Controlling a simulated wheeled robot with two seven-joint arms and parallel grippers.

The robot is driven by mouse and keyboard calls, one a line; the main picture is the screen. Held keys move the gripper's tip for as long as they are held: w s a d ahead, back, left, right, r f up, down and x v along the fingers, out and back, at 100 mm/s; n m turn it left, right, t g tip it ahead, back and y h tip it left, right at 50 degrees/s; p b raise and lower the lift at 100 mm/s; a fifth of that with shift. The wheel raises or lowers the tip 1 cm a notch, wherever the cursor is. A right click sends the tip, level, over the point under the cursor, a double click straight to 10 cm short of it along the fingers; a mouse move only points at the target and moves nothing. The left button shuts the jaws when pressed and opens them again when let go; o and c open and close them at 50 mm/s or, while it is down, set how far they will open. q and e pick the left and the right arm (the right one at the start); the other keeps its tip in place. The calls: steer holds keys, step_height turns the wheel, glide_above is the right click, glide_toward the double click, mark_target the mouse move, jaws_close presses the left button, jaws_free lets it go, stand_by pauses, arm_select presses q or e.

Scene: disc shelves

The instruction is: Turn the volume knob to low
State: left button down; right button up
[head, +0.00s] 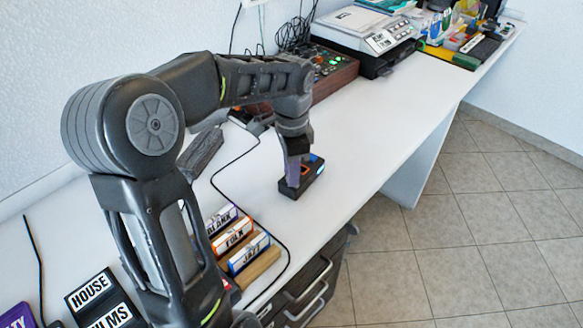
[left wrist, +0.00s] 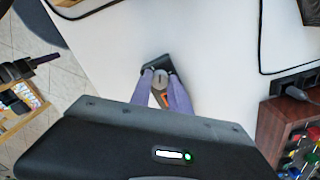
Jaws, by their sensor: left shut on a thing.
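A small black box (head: 313,172) with orange and blue marks stands on the white table near its front edge. In the left wrist view the box (left wrist: 157,65) carries a grey knob (left wrist: 160,77). My left gripper (head: 293,182) points down at the box. Its purple fingers (left wrist: 162,86) are closed on the knob from both sides. The knob is hidden by the fingers in the head view, and its pointer setting cannot be read. A dark finger-like form (left wrist: 35,66) at the left of the wrist view looks like my right gripper; its jaws cannot be made out.
A wooden rack (head: 262,263) holds labelled cases just nearer than the box. A brown panel with lit buttons (head: 335,75) and a white-topped device (head: 362,36) stand farther back. A black cable (head: 222,187) lies left of the box. The table right of it is clear.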

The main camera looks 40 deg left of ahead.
arm_select(q)
steer(key=n+p, duration=0.1)
steer(key=n, duration=0.2)
steer(key=shift+r+n, duration=0.1)
steer(key=shift+n, duration=0.2)
steer(key=shift+n+p, duration=0.3)
steer(key=shift+n, duration=1.5)
steer(key=c, duration=1.2)
jaws_free()
step_height(320, 180, up, 8)
steer(key=shift+f+p, duration=0.2)
steer(key=shift+p, duration=0.3)
